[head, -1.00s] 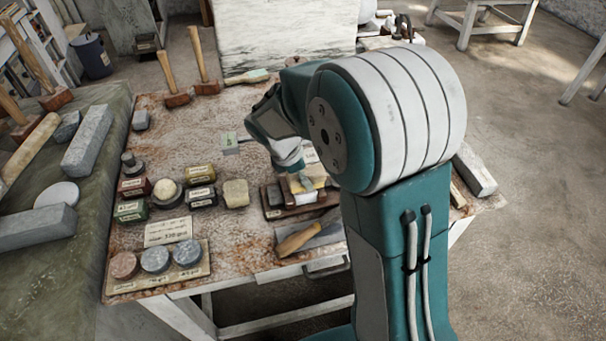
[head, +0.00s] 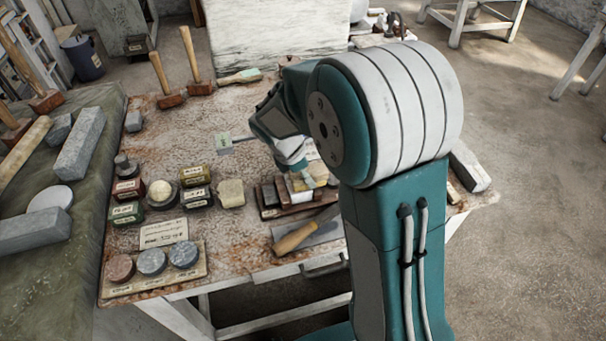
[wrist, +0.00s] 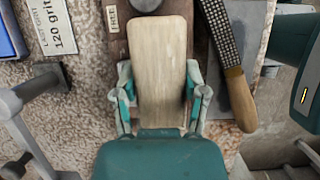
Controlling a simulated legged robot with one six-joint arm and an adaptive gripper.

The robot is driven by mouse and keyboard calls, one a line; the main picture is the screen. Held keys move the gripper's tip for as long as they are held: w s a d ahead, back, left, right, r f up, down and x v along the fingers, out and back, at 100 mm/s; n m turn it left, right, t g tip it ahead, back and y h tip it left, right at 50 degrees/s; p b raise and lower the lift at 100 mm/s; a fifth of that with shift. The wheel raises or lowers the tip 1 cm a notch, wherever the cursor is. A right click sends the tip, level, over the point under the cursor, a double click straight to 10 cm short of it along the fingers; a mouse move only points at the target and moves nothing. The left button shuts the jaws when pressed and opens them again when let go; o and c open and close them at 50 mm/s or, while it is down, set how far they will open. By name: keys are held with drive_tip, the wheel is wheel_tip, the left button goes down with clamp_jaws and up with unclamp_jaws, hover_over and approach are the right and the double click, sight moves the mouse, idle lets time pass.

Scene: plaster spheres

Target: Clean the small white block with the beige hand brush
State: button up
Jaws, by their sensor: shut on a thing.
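My gripper (wrist: 161,108) is shut on the beige hand brush (wrist: 161,65), with one finger on each side of its long, flat back. The bristles are hidden beneath it. In the head view my gripper (head: 303,172) is low over the front right of the table, with the brush (head: 303,185) partly hidden.
A wooden-handled rasp (wrist: 240,98) lies right of the brush; its handle (head: 294,237) also shows in the head view. A labelled card (head: 164,232) and round stones (head: 152,262) are at left. Mallets (head: 198,86) stand behind.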

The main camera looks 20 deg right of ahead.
sight(290, 188)
drive_tip(key=shift+a, duration=0.1)
drive_tip(key=shift+a, duration=2.2)
drive_tip(key=shift+d, duration=2.25)
drive_tip(key=shift+a, duration=0.1)
drive_tip(key=shift+a, duration=2.15)
drive_tip(key=shift+d, duration=0.1)
